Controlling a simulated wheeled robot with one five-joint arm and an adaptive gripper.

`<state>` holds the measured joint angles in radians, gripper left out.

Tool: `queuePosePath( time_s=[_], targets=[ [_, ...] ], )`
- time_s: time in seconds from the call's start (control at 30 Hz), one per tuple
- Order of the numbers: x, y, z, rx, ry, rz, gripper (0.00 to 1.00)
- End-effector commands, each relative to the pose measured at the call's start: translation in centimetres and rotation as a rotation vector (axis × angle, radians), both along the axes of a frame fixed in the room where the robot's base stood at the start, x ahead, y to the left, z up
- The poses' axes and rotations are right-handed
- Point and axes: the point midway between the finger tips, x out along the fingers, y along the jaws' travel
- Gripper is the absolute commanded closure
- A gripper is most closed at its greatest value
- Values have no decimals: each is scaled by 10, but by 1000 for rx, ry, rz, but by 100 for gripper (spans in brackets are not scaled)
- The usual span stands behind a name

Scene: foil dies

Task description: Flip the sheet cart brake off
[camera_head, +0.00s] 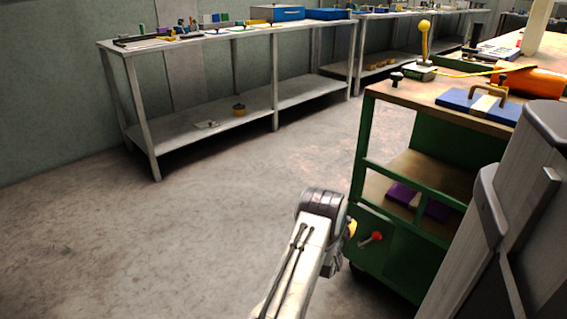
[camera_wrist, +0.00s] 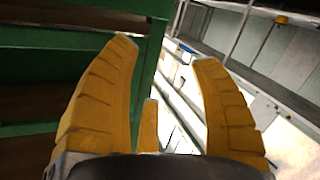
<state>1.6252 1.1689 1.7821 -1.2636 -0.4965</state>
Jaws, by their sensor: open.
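The green cart (camera_head: 366,164) with a wooden top stands at the right in the head view. A short lever with a red knob (camera_head: 376,236) sticks out of its lower green side panel; this looks like the brake. My gripper (camera_head: 351,229) is just left of that panel, mostly hidden behind my wrist, with a bit of yellow finger showing. In the wrist view my gripper (camera_wrist: 165,52) is open, its yellow fingers apart and nothing held between them. The cart's green frame (camera_wrist: 150,60) shows behind and between the fingers. The red knob is not visible in the wrist view.
A blue board (camera_head: 470,105) with a handle, an orange object (camera_head: 532,82) and a yellow-knobbed lever (camera_head: 424,38) are on the cart top. Purple items (camera_head: 402,193) lie on its shelf. A long workbench (camera_head: 215,37) lines the wall. Open floor lies left.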

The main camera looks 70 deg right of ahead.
Motion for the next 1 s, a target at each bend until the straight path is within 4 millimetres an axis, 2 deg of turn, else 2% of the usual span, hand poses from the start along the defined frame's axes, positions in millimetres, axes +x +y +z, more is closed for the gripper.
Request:
queuePosePath(
  time_s=[0.03,0.47,1.0],
  targets=[
    [8,-1,10,5,-4,13,43],
    [65,-2,59,63,-30,97,43],
    [136,11,120,141,-56,201,43]
  ],
)
